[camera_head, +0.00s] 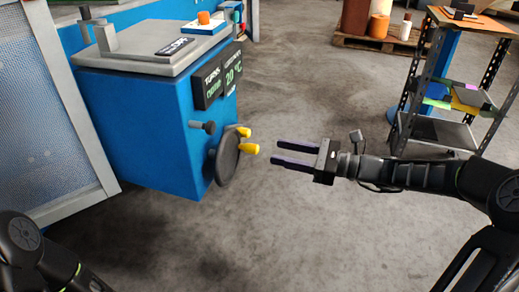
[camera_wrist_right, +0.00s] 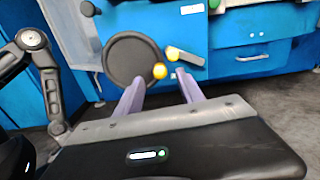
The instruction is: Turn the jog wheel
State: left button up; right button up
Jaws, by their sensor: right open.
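The jog wheel (camera_head: 226,160) is a dark disc on the right face of a blue machine (camera_head: 140,130). A yellow knob (camera_head: 249,148) sticks out from it, with a second yellow piece (camera_head: 244,131) close above. In the right wrist view the wheel (camera_wrist_right: 124,58) faces me, with the round yellow knob (camera_wrist_right: 160,71) at its lower right. My right gripper (camera_head: 275,152) is open and empty, its two fingers pointing at the knob with a short gap between. In the wrist view the knob shows between the fingertips (camera_wrist_right: 160,82). My left gripper is out of view.
A display (camera_head: 218,76) with green digits and a grey knob (camera_head: 203,126) sit near the wheel. An orange button (camera_head: 204,17) is on top. A metal shelf rack (camera_head: 440,125) stands right; a pallet (camera_head: 380,42) lies behind. The floor between is clear.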

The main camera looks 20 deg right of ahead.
aim_at(258, 147)
jog(key=b+x, duration=0.2)
jog(key=x, duration=0.4)
jog(key=shift+f, duration=0.1)
jog(key=shift+w+a, duration=0.2)
jog(key=shift+a, duration=0.05)
jog(key=shift+c, duration=0.6)
grip_shut()
jog(key=shift+d, duration=0.1)
dwell(0.4)
